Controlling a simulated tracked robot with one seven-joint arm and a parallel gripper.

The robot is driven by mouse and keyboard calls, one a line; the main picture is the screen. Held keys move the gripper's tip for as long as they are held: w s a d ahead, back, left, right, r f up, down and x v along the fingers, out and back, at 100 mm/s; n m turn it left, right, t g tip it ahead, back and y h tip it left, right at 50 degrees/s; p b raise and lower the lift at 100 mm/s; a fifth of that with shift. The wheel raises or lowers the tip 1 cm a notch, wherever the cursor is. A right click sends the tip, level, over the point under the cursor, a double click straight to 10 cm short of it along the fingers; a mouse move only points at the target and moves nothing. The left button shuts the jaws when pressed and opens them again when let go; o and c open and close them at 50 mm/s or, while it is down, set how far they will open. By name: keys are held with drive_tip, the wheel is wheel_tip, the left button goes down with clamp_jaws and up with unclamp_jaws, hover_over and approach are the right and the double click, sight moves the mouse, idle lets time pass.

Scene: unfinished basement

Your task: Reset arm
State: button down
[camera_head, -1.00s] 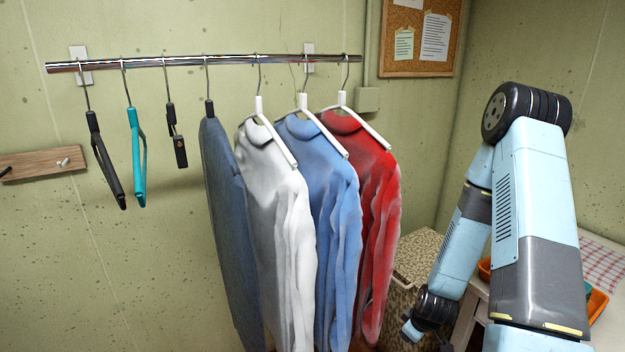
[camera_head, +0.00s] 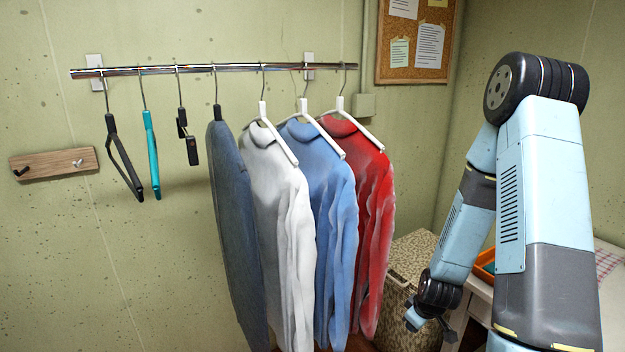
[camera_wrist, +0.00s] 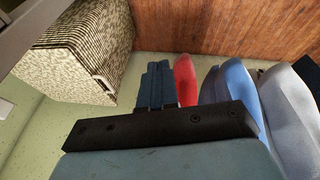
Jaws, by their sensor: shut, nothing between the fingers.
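My arm folds down on the right of the head view, and its wrist end hangs low in front of a woven hamper (camera_head: 413,254). In the wrist view my gripper (camera_wrist: 155,68) shows as dark fingers pressed together beyond a black bar, with nothing between them. The red sweater (camera_wrist: 186,80) shows just right of the fingers in that view, apart from them as far as I can tell. The hamper also fills the upper left of the wrist view (camera_wrist: 75,45).
A metal rail (camera_head: 230,68) holds a blue-grey garment (camera_head: 235,220), white (camera_head: 280,200), blue (camera_head: 330,190) and red (camera_head: 375,190) sweaters, and several empty hangers. A white table (camera_head: 477,290) with an orange tray (camera_head: 484,262) stands behind my arm. A wooden hook board (camera_head: 55,163) is at left.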

drive_tip(key=s+a+r+m, duration=0.1)
drive_tip(key=s+r+m, duration=0.1)
drive_tip(key=r, duration=1.1)
drive_tip(key=s+a+r+m, duration=0.1)
drive_tip(key=r, duration=1.2)
drive_tip(key=s+a+r+m, duration=0.1)
drive_tip(key=s+r+m, duration=0.1)
drive_tip(key=s+r, duration=0.6)
drive_tip(key=s+a+r+m+t, duration=0.1)
drive_tip(key=s+r+m, duration=0.1)
drive_tip(key=s+r, duration=0.6)
drive_tip(key=shift+s+a+r+m+h, duration=0.25)
drive_tip(key=shift+s+r+m+h, duration=0.1)
drive_tip(key=shift+s, duration=0.6)
